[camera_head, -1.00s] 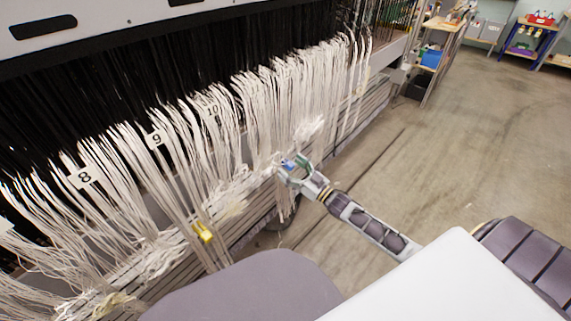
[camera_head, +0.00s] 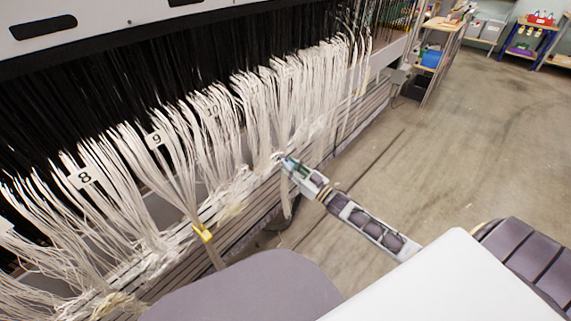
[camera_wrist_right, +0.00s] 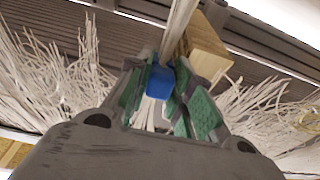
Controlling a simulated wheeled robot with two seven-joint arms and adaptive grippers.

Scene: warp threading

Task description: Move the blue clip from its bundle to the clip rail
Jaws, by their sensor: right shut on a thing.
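The blue clip (camera_wrist_right: 160,82) sits between the green-padded fingers of my right gripper (camera_wrist_right: 158,95) in the right wrist view. The fingers are shut on it, and a bundle of white threads (camera_wrist_right: 180,28) runs up from just behind it. In the head view my right gripper (camera_head: 288,164) is at the front of the loom, by the lower ends of the white threads, and only a small bit of blue shows at its tips. I cannot tell which structure is the clip rail. My left gripper is not in view.
A yellow clip (camera_head: 203,233) holds another bundle further left. Number tags 8 (camera_head: 84,177) and 9 (camera_head: 156,139) hang among the threads. A wooden block (camera_wrist_right: 205,48) is close beside the fingers in the wrist view. Open floor (camera_head: 460,130) lies to the right.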

